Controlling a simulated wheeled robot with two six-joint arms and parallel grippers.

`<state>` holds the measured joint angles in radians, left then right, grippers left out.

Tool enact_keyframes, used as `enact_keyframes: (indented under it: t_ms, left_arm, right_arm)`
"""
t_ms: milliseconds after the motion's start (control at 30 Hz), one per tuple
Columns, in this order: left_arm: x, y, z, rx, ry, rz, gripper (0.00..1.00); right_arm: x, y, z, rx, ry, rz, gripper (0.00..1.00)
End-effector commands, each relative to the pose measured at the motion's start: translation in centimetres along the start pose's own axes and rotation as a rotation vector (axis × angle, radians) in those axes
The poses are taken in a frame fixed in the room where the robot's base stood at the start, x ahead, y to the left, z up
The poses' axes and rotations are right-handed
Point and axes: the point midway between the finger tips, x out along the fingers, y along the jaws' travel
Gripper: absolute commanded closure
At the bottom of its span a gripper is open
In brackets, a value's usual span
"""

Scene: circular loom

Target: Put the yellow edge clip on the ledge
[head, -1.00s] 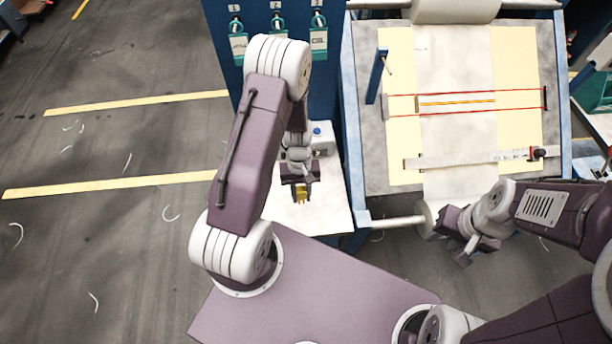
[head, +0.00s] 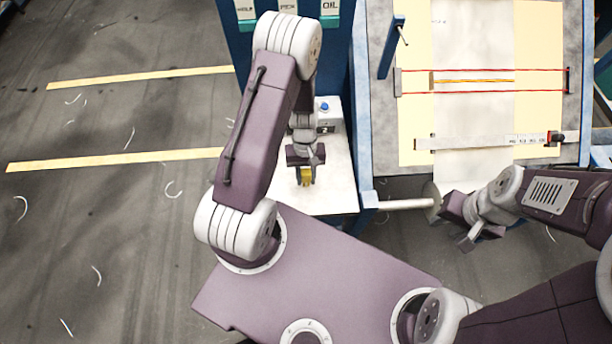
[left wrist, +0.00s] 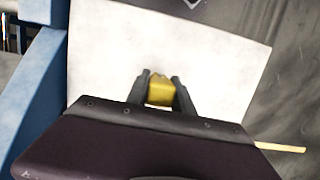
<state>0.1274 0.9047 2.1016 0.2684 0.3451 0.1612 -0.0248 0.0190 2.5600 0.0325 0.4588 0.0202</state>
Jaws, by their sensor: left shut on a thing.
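The yellow edge clip (head: 306,175) is between the fingers of my left gripper (head: 305,178), which is shut on it. In the left wrist view the clip (left wrist: 160,91) sits between the two dark fingertips (left wrist: 158,92), over the white ledge (left wrist: 220,70). In the head view it is over the white ledge top (head: 335,190); I cannot tell whether it touches the surface. My right gripper (head: 468,238) is at the right, below the loom table, holding nothing that I can see; its jaw opening is unclear.
A small grey box with a blue button (head: 325,115) stands at the back of the ledge. A blue post and frame (head: 363,150) border the ledge on the right. The tilted work board (head: 470,110) with red lines and a ruler bar (head: 480,142) lies beyond. Open floor is at left.

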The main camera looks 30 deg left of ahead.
Motion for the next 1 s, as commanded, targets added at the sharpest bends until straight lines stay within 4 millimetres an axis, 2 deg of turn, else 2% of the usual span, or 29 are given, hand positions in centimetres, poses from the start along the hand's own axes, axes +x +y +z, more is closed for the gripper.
enact_keyframes:
  t_ms: [400,433,500,833,1000]
  left_arm:
    - [1.1,0.0,-0.2,0.000,0.000,0.000,1.00]
    - [0.9,0.0,-0.2,0.000,0.000,0.000,0.63]
    - [0.9,0.0,-0.2,0.000,0.000,0.000,0.46]
    - [0.6,0.0,-0.2,0.000,0.001,0.001,0.46]
    - [-2.3,0.1,-0.4,0.001,0.007,0.004,0.46]
  right_arm:
    - [0.9,0.0,0.1,0.000,0.000,0.000,0.64]
    - [0.8,0.0,0.1,0.000,0.000,0.000,0.64]
    - [0.7,0.0,0.1,0.000,0.000,0.000,0.64]
    - [0.8,0.0,0.1,0.000,0.000,0.000,0.64]
    - [1.3,0.0,0.1,0.000,0.000,0.000,0.64]
